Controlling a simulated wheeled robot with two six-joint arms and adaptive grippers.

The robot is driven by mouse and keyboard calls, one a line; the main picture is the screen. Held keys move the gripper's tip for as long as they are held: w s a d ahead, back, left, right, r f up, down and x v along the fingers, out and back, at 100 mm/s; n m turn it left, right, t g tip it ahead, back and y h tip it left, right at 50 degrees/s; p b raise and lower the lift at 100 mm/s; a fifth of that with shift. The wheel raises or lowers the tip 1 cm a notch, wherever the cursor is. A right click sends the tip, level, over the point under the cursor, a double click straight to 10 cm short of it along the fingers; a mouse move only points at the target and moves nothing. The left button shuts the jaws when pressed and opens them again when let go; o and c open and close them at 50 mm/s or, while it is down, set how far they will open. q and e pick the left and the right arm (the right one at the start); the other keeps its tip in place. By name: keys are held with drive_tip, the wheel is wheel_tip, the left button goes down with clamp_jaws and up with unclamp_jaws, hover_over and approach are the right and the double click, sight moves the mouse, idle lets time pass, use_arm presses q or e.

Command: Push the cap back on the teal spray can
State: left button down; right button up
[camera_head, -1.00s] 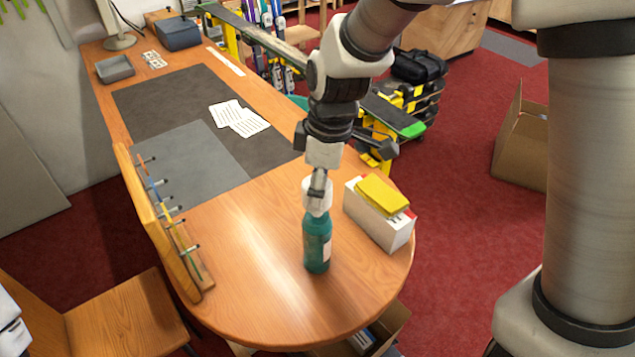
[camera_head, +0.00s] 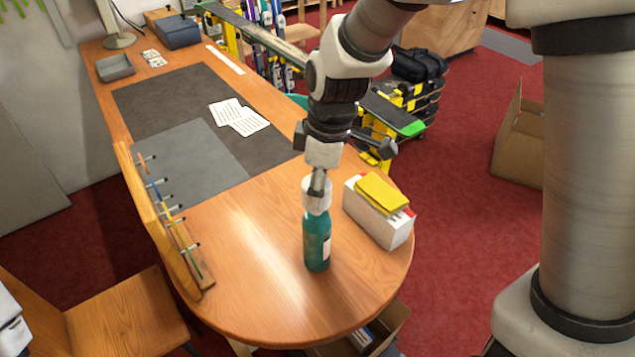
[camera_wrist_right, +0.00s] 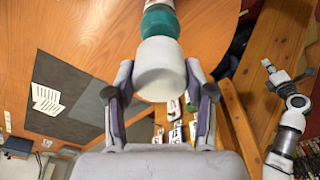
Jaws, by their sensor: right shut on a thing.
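The teal spray can (camera_head: 317,248) stands upright near the rounded front end of the wooden table, with a pale label on its side. My right gripper (camera_head: 317,192) is above it, pointing down, shut on the white cap (camera_wrist_right: 160,70). In the right wrist view the cap is between the two fingers, in line with the teal can (camera_wrist_right: 160,22). The cap appears to meet the can's top; I cannot tell how far down it sits. My left gripper (camera_wrist_right: 273,72) shows small in the right wrist view, and its jaws are unclear.
A white box (camera_head: 378,222) with a yellow block (camera_head: 382,194) on top stands close to the right of the can. A wooden rack (camera_head: 160,225) with pens or tools is at the table's left edge. The tabletop between rack and can is clear.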

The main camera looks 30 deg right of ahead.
drive_tip(key=shift+f+b, duration=0.6)
drive_tip(key=shift+f, duration=0.35)
drive_tip(key=shift+f, duration=0.15)
drive_tip(key=shift+f+b, duration=0.35)
drive_tip(key=shift+f, duration=0.05)
drive_tip(key=shift+f, duration=0.1)
idle(0.5)
drive_tip(key=shift+f, duration=0.4)
idle(0.5)
drive_tip(key=o, duration=1.2)
drive_tip(key=shift+c, duration=0.2)
